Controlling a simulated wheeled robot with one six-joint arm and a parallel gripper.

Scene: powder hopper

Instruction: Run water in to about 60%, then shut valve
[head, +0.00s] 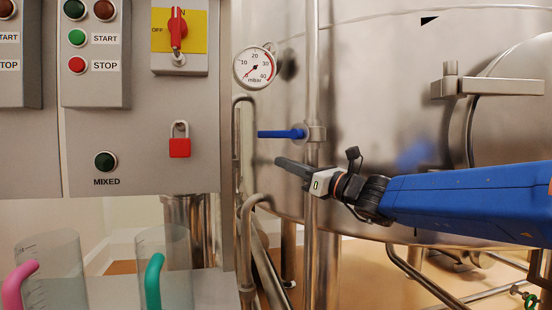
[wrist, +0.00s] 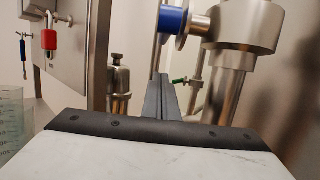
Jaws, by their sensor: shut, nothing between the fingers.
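The blue valve lever (head: 281,134) sits on a vertical steel pipe (head: 312,70) in front of the tank. It lies level, pointing left, crosswise to the pipe. In the wrist view a blue lever (wrist: 173,20) shows nearly end-on beside its steel valve body (wrist: 245,25). My gripper (head: 281,162) is shut and empty, just below the lever and apart from it; its closed fingers also show in the wrist view (wrist: 160,95). The steel tank (head: 375,100) fills the right side, with a black triangle mark (head: 430,20) near the top. The water level inside is not visible.
A control panel (head: 140,150) on the left carries buttons, a red switch (head: 177,30) and a red padlock (head: 180,145). A round mbar gauge (head: 255,68) is above the lever. Two clear jugs (head: 70,255) (head: 178,240) stand lower left. A small green handle (head: 530,300) is lower right.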

